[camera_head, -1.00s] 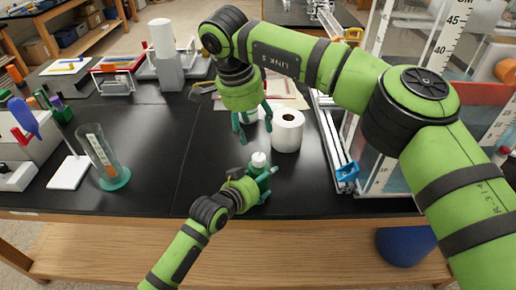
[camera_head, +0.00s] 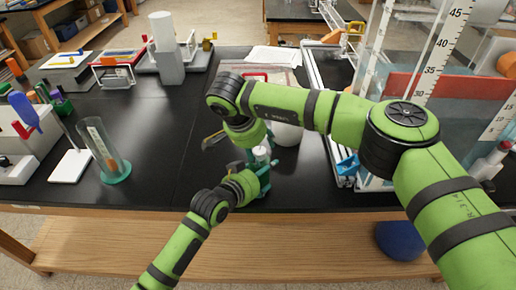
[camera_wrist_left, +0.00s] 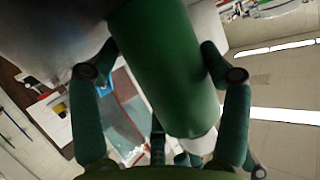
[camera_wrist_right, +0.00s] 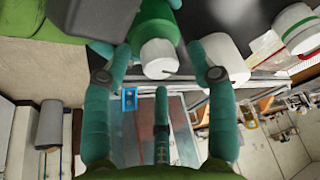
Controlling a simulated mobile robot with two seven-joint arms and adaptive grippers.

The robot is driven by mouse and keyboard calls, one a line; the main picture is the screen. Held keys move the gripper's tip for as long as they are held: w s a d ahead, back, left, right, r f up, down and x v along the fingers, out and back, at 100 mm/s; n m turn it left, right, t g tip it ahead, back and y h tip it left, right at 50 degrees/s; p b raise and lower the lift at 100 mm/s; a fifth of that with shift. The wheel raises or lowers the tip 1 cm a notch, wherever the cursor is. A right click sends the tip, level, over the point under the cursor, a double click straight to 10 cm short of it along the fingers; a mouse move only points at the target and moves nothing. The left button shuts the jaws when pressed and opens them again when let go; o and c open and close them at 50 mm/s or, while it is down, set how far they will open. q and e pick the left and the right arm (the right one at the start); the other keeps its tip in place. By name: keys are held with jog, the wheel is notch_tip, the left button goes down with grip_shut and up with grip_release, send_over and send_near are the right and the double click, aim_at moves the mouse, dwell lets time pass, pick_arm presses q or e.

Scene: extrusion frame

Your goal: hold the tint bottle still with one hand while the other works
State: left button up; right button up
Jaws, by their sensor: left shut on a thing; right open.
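The tint bottle, a green cylinder with a white cap (camera_head: 261,153), stands upright near the front edge of the black bench. Its green body (camera_wrist_left: 165,65) fills the middle of the left wrist view. My left gripper (camera_head: 259,180) is shut on the bottle's body. My right gripper (camera_head: 256,158) is just above and around the cap, with its fingers open. In the right wrist view the white cap (camera_wrist_right: 160,57) lies between the spread fingers, with gaps at both sides. The right arm partly hides the bottle in the head view.
A white paper roll (camera_head: 288,134) stands right behind the bottle, partly hidden by my right arm. A clear cylinder with a green base (camera_head: 106,150) stands at left. A clear tank with a scale (camera_head: 440,50) stands at right.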

jog(key=shift+w+d+f, duration=0.1)
jog(key=shift+w+f, duration=0.05)
jog(key=shift+f, duration=0.3)
jog(key=shift+c, duration=0.4)
jog(key=c, duration=1)
jog(key=shift+w, duration=0.1)
jog(key=shift+m, duration=0.6)
jog(key=shift+w+r, duration=0.1)
pick_arm(q)
jog(key=shift+s, duration=0.1)
pick_arm(e)
jog(key=o, duration=1.1)
